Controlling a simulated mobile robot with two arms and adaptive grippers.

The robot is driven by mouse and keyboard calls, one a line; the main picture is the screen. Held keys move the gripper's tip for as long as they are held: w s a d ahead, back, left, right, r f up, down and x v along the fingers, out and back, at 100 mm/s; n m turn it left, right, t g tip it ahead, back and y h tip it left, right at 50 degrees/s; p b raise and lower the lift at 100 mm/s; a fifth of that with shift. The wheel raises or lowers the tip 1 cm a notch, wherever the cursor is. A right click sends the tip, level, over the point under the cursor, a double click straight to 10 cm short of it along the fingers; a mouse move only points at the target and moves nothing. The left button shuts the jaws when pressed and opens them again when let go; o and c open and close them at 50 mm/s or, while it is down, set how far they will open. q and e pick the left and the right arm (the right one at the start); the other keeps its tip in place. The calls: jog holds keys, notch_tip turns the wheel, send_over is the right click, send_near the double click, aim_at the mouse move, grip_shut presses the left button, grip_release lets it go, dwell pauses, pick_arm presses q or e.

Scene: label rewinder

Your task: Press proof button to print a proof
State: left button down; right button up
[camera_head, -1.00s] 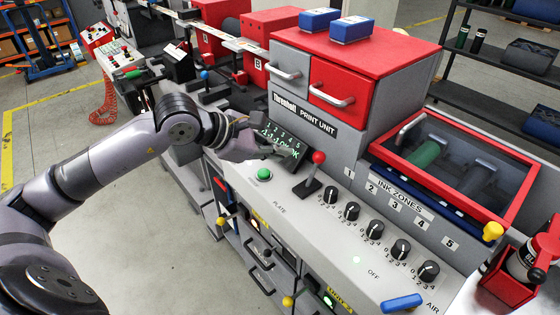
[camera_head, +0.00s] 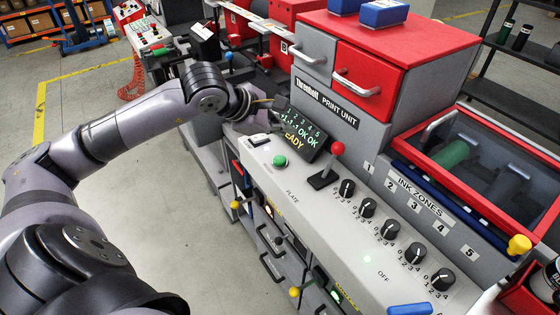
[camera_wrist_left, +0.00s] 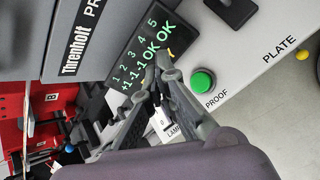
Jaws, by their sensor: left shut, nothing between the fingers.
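The proof button is a round green button (camera_head: 280,161) on the pale sloping panel (camera_head: 300,193). In the left wrist view the green button (camera_wrist_left: 203,82) has the word PROOF beside it. My left gripper (camera_head: 268,104) is at the upper left edge of the dark display (camera_head: 303,135), apart from the button. In the left wrist view my left gripper's fingertips (camera_wrist_left: 164,68) are together and empty, left of the button and in front of the display (camera_wrist_left: 138,50). The display shows zone numbers, OK marks and READY. My right gripper is not in view.
A red-knobbed lever (camera_head: 337,149) stands right of the button. A white lamp switch (camera_head: 258,140) is to its left. Several black ink-zone knobs (camera_head: 367,207) run along the panel. The grey and red print unit (camera_head: 385,45) rises behind.

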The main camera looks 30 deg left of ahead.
pick_arm(q)
jog(key=b, duration=0.3)
send_over(281, 161)
notch_tip(281, 161, down, 5)
jog(key=shift+f, duration=0.15)
jog(key=shift+f+b, duration=0.5)
jog(key=shift+b, duration=0.05)
dwell(0.4)
dwell(0.4)
jog(key=shift+f+b, duration=0.4)
jog(key=shift+b, duration=0.4)
jog(key=shift+f+b, duration=0.55)
jog(key=shift+b, duration=0.2)
dwell(0.4)
dwell(0.4)
jog(key=shift+r+p, duration=0.45)
jog(key=shift+r, duration=0.5)
